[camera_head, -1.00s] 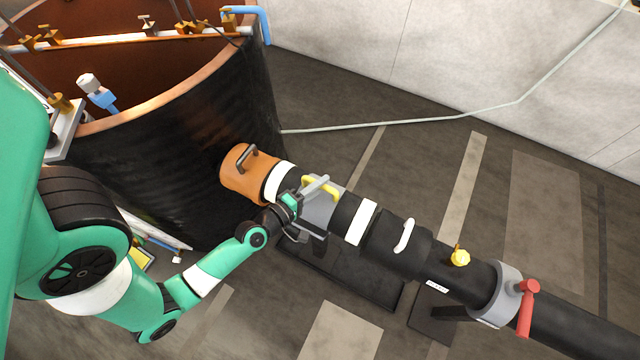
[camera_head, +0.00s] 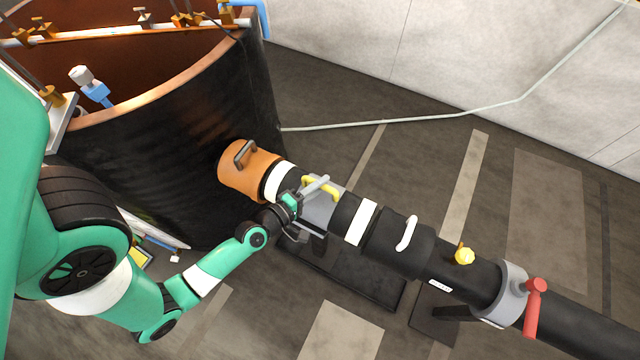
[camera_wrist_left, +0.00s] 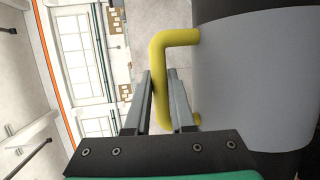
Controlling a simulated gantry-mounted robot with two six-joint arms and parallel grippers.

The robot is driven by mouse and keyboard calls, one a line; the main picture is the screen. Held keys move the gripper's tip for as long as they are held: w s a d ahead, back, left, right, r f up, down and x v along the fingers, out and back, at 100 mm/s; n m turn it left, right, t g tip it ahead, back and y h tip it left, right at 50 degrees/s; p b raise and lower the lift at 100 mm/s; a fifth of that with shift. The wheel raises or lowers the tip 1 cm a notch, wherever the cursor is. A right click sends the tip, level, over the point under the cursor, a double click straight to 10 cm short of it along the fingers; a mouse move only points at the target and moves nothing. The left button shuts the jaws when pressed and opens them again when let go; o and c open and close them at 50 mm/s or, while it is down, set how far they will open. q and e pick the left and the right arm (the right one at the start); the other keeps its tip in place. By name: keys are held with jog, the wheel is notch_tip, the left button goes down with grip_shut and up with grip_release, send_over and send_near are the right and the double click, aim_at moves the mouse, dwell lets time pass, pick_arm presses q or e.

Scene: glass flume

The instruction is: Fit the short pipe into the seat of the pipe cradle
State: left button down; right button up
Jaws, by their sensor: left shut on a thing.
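The short pipe (camera_head: 322,210) is a grey-banded length with black beside the band and a yellow handle (camera_head: 318,188). It lies in line between the orange pipe end and the black sleeve. My left gripper (camera_head: 301,200) is shut on the yellow handle. In the left wrist view, the fingers (camera_wrist_left: 158,100) close on the handle beside the grey band (camera_wrist_left: 250,80). Below the pipe is a dark base plate (camera_head: 345,277), likely the pipe cradle's foot. The seat is hidden under the pipe. I cannot tell whether the pipe touches it. My right gripper is not in view.
The orange pipe end (camera_head: 240,180) adjoins the large black tank (camera_head: 170,150). To the right are a black sleeve with a white handle (camera_head: 406,233), a yellow valve (camera_head: 464,256) and a grey clamp with a red lever (camera_head: 535,305). The floor in front is clear.

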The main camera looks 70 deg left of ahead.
pick_arm(q)
jog(key=shift+f+b, duration=1.05)
jog(key=shift+b, duration=0.05)
jog(key=c, duration=0.7)
grip_release()
jog(key=shift+f, duration=0.15)
jog(key=shift+s+d, duration=0.2)
jog(key=shift+s, duration=0.3)
jog(key=b+v, duration=0.4)
jog(key=v, duration=0.1)
jog(key=b+v, duration=0.4)
jog(key=v, duration=0.1)
jog(key=shift+s+d+r, duration=0.1)
jog(key=shift+s+r, duration=0.15)
